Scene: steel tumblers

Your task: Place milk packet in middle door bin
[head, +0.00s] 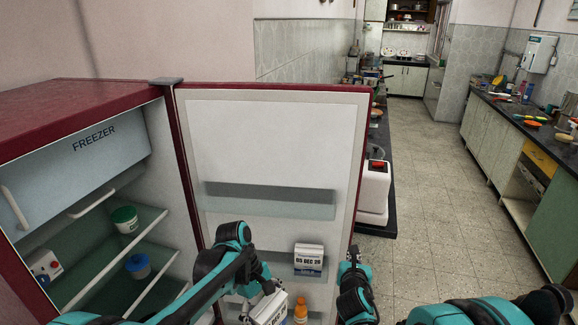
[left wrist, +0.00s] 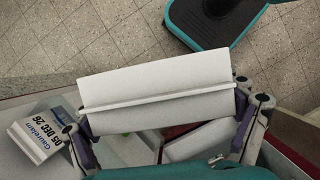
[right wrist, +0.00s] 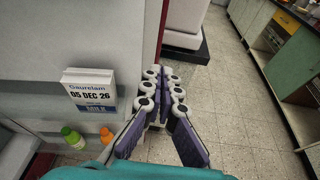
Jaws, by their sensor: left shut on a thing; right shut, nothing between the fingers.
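A white milk packet (head: 268,308) is held in my left gripper (head: 268,290), low in front of the open fridge door. In the left wrist view the packet (left wrist: 155,95) lies across between the two fingers (left wrist: 166,112), its pale top ridge facing the camera. A second milk packet, marked 05 DEC 26 (head: 308,258), stands in the middle door bin (head: 290,271); it also shows in the right wrist view (right wrist: 89,90). My right gripper (head: 353,256) is shut and empty beside the door's outer edge; its fingers (right wrist: 160,76) show in the right wrist view.
The fridge door (head: 270,130) stands open, with an upper bin (head: 270,199) that looks empty. An orange bottle (right wrist: 105,140) and a green bottle (right wrist: 72,137) stand lower in the door. Fridge shelves (head: 110,250) are left; a white appliance (head: 374,190) stands behind the door. Floor on the right is clear.

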